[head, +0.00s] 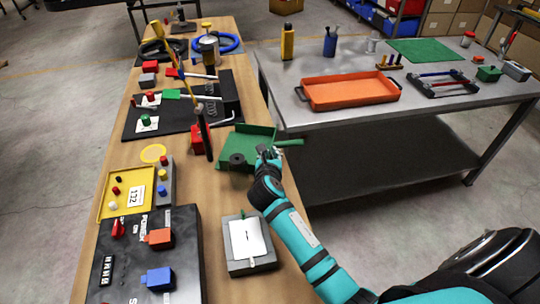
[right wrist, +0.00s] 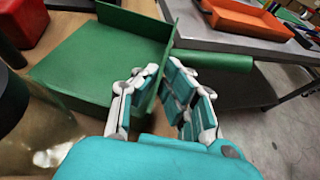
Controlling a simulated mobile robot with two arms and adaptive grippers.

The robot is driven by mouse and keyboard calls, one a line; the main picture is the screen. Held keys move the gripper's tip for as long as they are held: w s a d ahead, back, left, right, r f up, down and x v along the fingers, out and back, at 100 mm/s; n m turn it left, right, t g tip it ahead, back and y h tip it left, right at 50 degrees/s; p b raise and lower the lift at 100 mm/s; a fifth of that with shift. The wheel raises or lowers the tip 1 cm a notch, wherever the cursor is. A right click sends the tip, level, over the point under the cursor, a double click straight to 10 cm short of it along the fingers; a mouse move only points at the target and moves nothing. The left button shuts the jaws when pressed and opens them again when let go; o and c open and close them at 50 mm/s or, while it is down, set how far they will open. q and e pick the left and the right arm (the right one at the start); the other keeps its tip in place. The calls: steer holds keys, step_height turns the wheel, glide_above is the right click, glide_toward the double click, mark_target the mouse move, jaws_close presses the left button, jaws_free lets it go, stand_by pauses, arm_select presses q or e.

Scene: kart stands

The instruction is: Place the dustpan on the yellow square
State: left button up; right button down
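The green dustpan (head: 250,134) lies at the right edge of the long wooden table. Its handle (head: 290,142) points right, past that edge. My right gripper (head: 267,154) is at the dustpan's handle side. In the right wrist view its fingers (right wrist: 162,85) lie on either side of the dustpan's upright wall (right wrist: 150,92); whether both press on it is not clear. The dustpan's flat pan (right wrist: 85,68) shows left of the fingers. A yellow square panel (head: 107,207) with small knobs and a label lies on the table's left side. My left gripper is not in view.
A dark round object (head: 237,161) stands against the dustpan's near side. A grey box with a white top (head: 247,240) and a black switch panel (head: 185,222) are nearer. A red block (head: 198,140) is left of the dustpan. The metal table (head: 290,110) carries an orange tray (head: 350,92).

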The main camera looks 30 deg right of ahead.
steer(key=c, duration=1.5)
jaws_free()
steer(key=shift+c, duration=0.2)
steer(key=shift+o, duration=0.3)
